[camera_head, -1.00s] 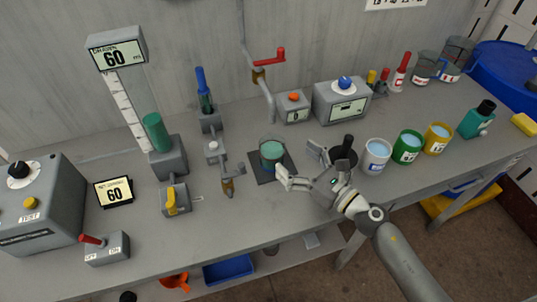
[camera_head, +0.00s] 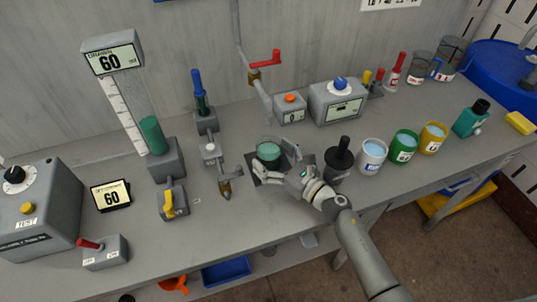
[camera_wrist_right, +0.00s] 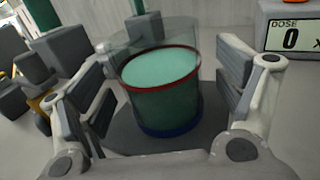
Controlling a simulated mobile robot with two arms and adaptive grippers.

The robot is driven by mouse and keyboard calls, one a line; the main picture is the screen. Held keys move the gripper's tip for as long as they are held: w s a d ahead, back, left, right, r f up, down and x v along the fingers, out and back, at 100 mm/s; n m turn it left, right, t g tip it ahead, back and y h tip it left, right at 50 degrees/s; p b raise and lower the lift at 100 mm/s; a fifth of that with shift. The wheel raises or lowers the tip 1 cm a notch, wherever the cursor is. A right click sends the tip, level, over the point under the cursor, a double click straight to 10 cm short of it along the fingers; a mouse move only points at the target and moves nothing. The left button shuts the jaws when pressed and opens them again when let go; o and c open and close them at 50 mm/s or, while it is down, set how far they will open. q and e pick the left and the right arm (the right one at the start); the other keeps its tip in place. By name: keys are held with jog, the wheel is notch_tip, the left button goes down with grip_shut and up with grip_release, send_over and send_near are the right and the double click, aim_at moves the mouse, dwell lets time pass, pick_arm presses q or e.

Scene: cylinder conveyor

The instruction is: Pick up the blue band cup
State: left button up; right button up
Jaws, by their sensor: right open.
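A clear cup (camera_head: 268,155) of teal-green liquid stands upright on a dark pad under the red-handled tap. In the right wrist view this cup (camera_wrist_right: 162,95) has a red ring near the liquid's top and a dark blue band around its base. My right gripper (camera_head: 279,162) is open, with one finger on each side of the cup. In the wrist view both fingers (camera_wrist_right: 168,100) show a gap to the cup wall. Two empty clear cups stand at the back right, one with a blue mark (camera_head: 449,60) and one with red (camera_head: 420,68). My left gripper is not in view.
White (camera_head: 372,158), green (camera_head: 403,148) and yellow (camera_head: 432,138) cups follow to the right. The table front is mostly clear.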

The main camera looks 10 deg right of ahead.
jog(key=c, duration=1.2)
jog(key=shift+c, duration=0.2)
